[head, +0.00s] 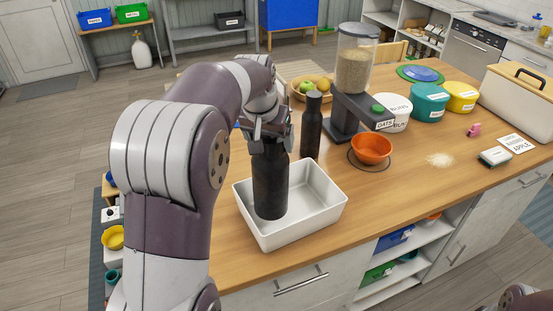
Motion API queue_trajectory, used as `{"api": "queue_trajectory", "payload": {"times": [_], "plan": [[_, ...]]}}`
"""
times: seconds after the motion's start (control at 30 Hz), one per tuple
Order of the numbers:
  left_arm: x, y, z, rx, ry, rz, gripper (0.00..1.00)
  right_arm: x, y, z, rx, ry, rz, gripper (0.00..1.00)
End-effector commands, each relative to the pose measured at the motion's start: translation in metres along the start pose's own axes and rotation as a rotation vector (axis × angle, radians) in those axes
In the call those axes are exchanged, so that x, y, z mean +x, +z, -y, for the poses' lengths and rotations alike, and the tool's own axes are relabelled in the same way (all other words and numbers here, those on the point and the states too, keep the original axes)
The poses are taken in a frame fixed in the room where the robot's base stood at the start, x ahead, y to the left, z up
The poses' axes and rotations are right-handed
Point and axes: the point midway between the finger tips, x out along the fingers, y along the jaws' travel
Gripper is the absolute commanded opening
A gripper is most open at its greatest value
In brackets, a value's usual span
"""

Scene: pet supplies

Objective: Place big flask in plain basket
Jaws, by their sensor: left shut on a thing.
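The big flask (270,186) is black and upright. My left gripper (269,134) is shut on its top. The lower part of the flask is inside the outline of the plain white basket (318,210), near its left half. I cannot tell whether its base touches the basket floor. A slimmer dark flask (311,127) stands on the table just behind the basket. My right gripper is not in view; only a bit of my right arm shows at the bottom right corner.
Right of the basket are an orange bowl (371,148) on a round mat and a grain dispenser (354,75). Several labelled tubs (430,102) and a cream bin (515,105) stand farther right. A fruit bowl (312,90) is behind. The wooden table (410,180) is clear at front right.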

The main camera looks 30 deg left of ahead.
Motion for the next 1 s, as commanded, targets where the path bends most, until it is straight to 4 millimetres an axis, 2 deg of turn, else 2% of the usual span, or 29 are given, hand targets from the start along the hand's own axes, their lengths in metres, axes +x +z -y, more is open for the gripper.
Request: {"api": "queue_trajectory", "payload": {"times": [0.17, 0.4, 0.77, 0.8, 0.83, 0.87, 1.0], "plan": [[0.014, 0.004, 0.000, 0.000, -0.001, -0.011, 0.00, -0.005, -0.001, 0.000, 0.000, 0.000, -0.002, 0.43], [0.044, 0.017, 0.000, 0.000, -0.001, -0.011, 0.00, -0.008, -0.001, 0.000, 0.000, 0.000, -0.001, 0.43], [0.049, 0.018, 0.000, 0.000, -0.001, -0.012, 0.00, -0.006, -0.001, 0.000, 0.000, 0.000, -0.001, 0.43], [0.052, 0.021, 0.000, 0.000, -0.001, -0.005, 0.87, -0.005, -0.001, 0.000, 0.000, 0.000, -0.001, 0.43], [0.051, 0.021, 0.000, 0.000, -0.001, -0.005, 0.97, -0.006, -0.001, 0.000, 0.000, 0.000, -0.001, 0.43], [0.051, 0.021, 0.000, 0.000, -0.001, -0.005, 1.00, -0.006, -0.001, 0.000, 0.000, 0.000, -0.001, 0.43], [0.051, 0.020, 0.000, 0.000, -0.001, -0.005, 1.00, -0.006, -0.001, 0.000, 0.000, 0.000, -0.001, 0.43]]}}
